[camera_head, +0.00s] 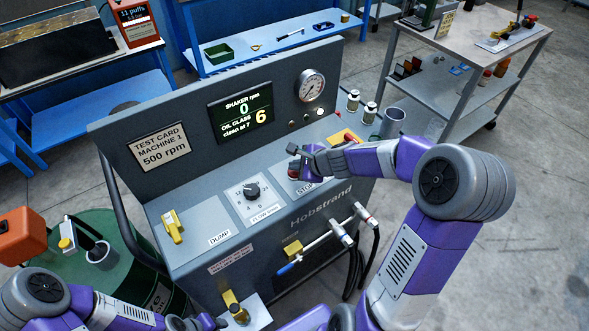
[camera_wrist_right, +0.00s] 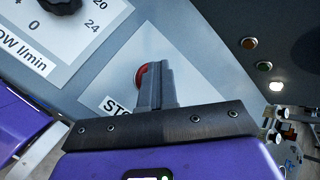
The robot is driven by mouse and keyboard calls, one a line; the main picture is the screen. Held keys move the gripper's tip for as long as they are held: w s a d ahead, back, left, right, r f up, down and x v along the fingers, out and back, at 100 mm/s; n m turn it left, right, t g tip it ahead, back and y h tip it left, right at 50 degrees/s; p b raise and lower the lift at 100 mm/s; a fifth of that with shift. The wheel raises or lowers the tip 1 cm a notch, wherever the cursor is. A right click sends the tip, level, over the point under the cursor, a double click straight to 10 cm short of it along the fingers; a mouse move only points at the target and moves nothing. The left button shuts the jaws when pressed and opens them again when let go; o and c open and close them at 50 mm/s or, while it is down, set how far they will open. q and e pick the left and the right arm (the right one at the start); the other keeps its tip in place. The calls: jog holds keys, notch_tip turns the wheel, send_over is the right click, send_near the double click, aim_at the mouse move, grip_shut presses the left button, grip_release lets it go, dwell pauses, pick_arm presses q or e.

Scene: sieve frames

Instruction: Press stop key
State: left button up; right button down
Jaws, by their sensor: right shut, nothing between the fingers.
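The stop key is a red round button (camera_wrist_right: 139,76) on a pale panel lettered STOP; in the right wrist view it is partly hidden behind my fingers. The STOP label (camera_head: 306,189) shows in the head view on the console's sloping top, right of the flow dial. My right gripper (camera_head: 294,164) is shut and empty, its fingertips over the stop panel. In the right wrist view the fingertips (camera_wrist_right: 160,66) overlap the button's right side; I cannot tell whether they touch it. My left gripper (camera_head: 210,322) is at the bottom edge, away from the key; its jaws are unclear.
The flow dial (camera_head: 252,191) and yellow dump lever (camera_head: 172,227) are left of the stop panel. A gauge (camera_head: 311,86) is on the upright panel. A green drum (camera_head: 112,262) stands left.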

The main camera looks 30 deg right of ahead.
aim_at(296, 173)
jog(key=shift+r+p, duration=0.8)
jog(key=shift+r, duration=0.1)
notch_tip(296, 173, up, 5)
jog(key=p, duration=0.4)
jog(key=shift+p, duration=0.4)
